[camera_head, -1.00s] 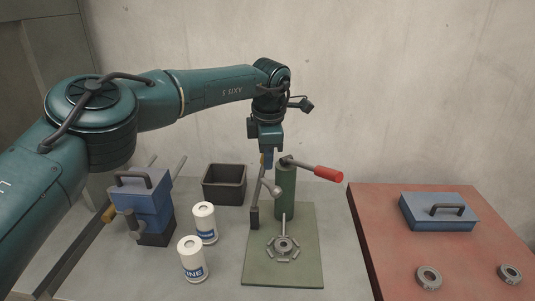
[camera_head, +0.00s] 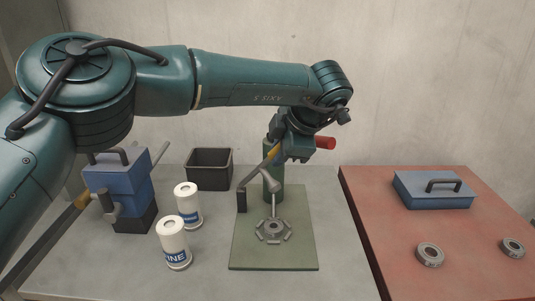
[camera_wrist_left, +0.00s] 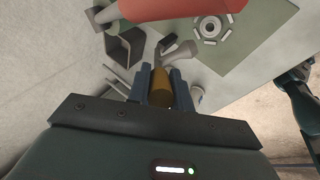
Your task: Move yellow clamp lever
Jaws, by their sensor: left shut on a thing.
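The yellow clamp lever (camera_head: 272,154) slants up to the right from its dark clamp bracket (camera_head: 241,200) on the green plate (camera_head: 250,252). A grey clamp arm with a rounded end (camera_head: 268,181) reaches out beside it. My left gripper (camera_head: 283,155) is shut on the lever's yellow grip. In the left wrist view the yellow grip (camera_wrist_left: 161,89) sits between the two fingers of my left gripper (camera_wrist_left: 160,85). Part of the lever is hidden by the gripper in the head view. My right gripper is not seen.
A green post (camera_head: 274,187) with a red handle (camera_head: 325,142) stands close behind the gripper. A grey ring-shaped part (camera_head: 272,231) lies on the plate. White cans (camera_head: 174,245), a dark bin (camera_head: 209,172) and a blue device (camera_head: 122,190) stand left. A red surface (camera_head: 385,235) lies right.

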